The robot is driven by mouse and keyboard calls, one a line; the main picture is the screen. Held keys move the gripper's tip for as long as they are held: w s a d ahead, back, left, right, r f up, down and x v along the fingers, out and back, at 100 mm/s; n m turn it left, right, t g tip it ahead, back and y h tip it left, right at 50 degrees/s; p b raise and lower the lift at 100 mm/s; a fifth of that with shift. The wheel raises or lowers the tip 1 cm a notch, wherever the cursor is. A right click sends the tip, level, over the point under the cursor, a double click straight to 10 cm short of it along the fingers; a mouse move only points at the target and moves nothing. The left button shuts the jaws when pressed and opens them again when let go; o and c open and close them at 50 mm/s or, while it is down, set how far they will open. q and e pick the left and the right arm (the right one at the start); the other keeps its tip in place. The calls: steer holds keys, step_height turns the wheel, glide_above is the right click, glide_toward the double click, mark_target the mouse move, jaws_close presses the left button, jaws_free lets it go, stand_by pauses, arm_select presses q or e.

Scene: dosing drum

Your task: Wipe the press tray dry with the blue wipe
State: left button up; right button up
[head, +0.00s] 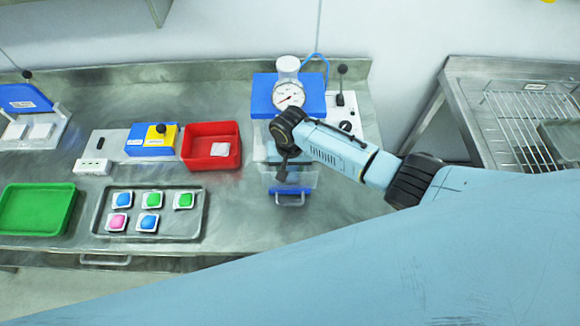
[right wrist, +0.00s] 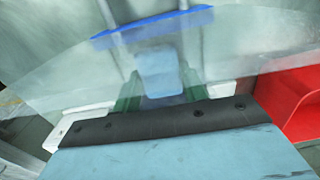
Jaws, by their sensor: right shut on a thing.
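The press (head: 262,97) has a blue top, a round gauge and a clear front. Below it, a clear tray with a blue handle (head: 289,199) sticks out toward me; a blue bar, likely this handle, also shows in the right wrist view (right wrist: 150,27). My right gripper (head: 281,176) is at the press front, over the tray. It is shut on a light blue piece, which looks like the blue wipe (right wrist: 159,72), seen between its fingers through a clear curved panel. I cannot tell whether the wipe touches the tray floor, or whether the tray is wet. My left gripper is out of view.
A red bin (head: 192,160) holding a white packet stands left of the press. A metal tray (head: 180,226) with several coloured pads and a green tray (head: 68,208) lie farther left. A black-knobbed lever (head: 341,85) stands right of the press. A wire rack (head: 500,110) is at right.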

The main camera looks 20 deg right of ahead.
steer(key=shift+s+f, duration=0.1)
steer(key=shift+f, duration=0.05)
stand_by(0.7)
steer(key=shift+d, duration=0.15)
steer(key=shift+s+d+p, duration=0.25)
steer(key=shift+d+p, duration=0.15)
steer(key=shift+d, duration=0.45)
steer(key=shift+w+a+b, duration=0.25)
steer(key=shift+a, duration=0.75)
steer(key=shift+w+a+b, duration=0.25)
steer(key=shift+a, duration=0.7)
steer(key=shift+d, duration=0.1)
steer(key=shift+s+d+p, duration=0.2)
steer(key=shift+d+p, duration=0.3)
steer(key=shift+d, duration=0.1)
steer(key=shift+s+d, duration=0.25)
steer(key=shift+d, duration=0.9)
steer(key=shift+w+a, duration=0.1)
steer(key=shift+a, duration=0.05)
